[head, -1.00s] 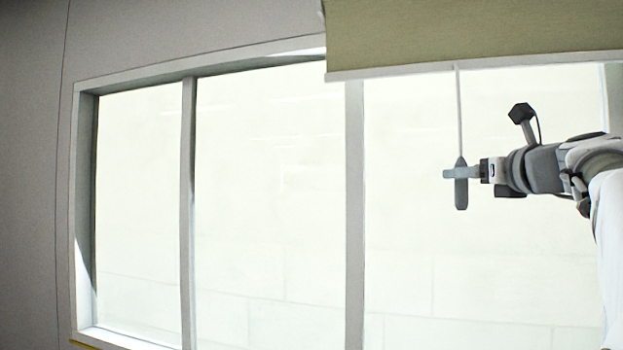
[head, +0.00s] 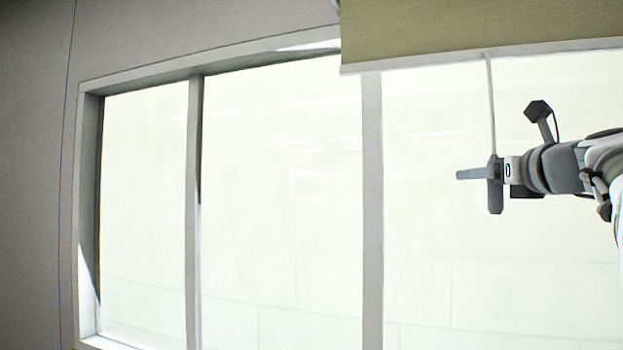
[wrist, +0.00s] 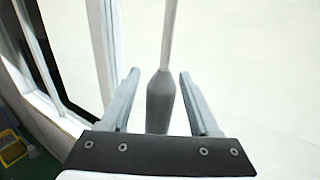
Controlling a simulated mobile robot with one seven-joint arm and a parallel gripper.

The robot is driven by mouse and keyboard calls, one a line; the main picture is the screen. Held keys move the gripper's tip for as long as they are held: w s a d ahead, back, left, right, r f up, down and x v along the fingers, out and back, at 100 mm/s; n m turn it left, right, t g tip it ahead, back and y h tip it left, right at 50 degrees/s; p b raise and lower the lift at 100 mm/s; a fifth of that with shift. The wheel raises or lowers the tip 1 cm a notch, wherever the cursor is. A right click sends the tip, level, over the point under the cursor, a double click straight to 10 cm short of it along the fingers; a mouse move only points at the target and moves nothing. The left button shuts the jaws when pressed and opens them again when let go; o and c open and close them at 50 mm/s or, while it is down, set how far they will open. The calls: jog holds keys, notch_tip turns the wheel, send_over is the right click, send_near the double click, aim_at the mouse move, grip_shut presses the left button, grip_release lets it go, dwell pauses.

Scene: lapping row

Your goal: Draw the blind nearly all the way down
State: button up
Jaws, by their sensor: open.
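The olive-green blind (head: 480,25) hangs at the top right of the head view, with a pale bottom bar (head: 480,56). A thin pull cord (head: 490,105) hangs from the bar and ends in a grey handle (head: 495,200). My gripper (head: 470,174) is at the handle's height, its fingers reaching past it to the left. In the wrist view the handle (wrist: 160,100) stands upright between my two open fingers (wrist: 160,95), with a gap on each side. The cord (wrist: 169,35) runs up from it.
A wide bright window (head: 280,200) with grey upright frame bars (head: 372,220) fills the wall behind. A plain grey wall (head: 35,180) is at the left. In the wrist view a yellow and blue object (wrist: 12,145) lies low at the left.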

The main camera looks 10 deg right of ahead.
grip_shut()
dwell(0.3)
dwell(1.1)
